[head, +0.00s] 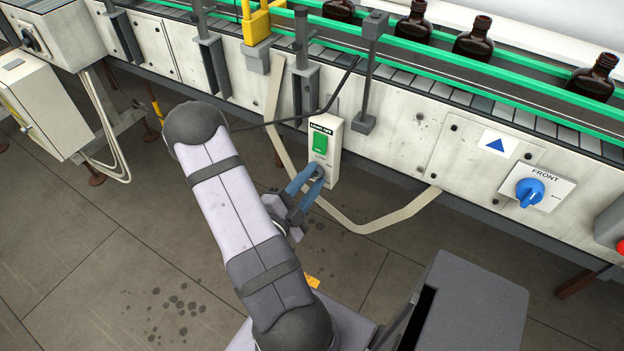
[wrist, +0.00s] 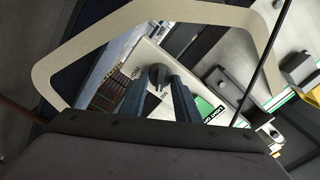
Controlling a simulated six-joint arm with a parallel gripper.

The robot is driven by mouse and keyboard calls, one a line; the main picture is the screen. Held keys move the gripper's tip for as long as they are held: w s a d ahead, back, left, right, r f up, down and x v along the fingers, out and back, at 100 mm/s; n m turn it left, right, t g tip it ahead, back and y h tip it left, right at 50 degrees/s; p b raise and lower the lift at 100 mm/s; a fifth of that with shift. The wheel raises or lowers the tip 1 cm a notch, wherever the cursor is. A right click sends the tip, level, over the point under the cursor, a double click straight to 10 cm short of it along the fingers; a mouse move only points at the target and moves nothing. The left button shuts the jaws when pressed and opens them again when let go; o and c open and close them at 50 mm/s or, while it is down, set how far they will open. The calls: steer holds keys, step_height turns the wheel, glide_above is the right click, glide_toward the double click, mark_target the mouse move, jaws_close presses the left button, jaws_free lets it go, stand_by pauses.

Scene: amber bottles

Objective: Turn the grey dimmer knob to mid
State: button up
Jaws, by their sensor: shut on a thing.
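The grey dimmer knob (wrist: 157,76) is on the face of a pale control box (head: 333,150) mounted on the conveyor's side. In the wrist view the knob shows between the tips of my two blue-grey fingers. My gripper (head: 312,176) reaches the lower part of the box in the head view and is shut on the knob. There the fingers mostly cover the knob. Small scale lettering surrounds the knob, but I cannot read the pointer's setting surely.
A blue knob (head: 530,191) on a plate marked FRONT is further right. Amber bottles (head: 477,37) stand on the conveyor behind green rails. A thin dark cable (head: 285,122) runs close to the box.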

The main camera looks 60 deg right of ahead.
mark_target(313, 177)
steer(key=o, duration=1)
steer(key=shift+a+r+p, duration=0.1)
steer(key=shift+a+p, duration=0.7)
steer(key=shift+a, duration=2.85)
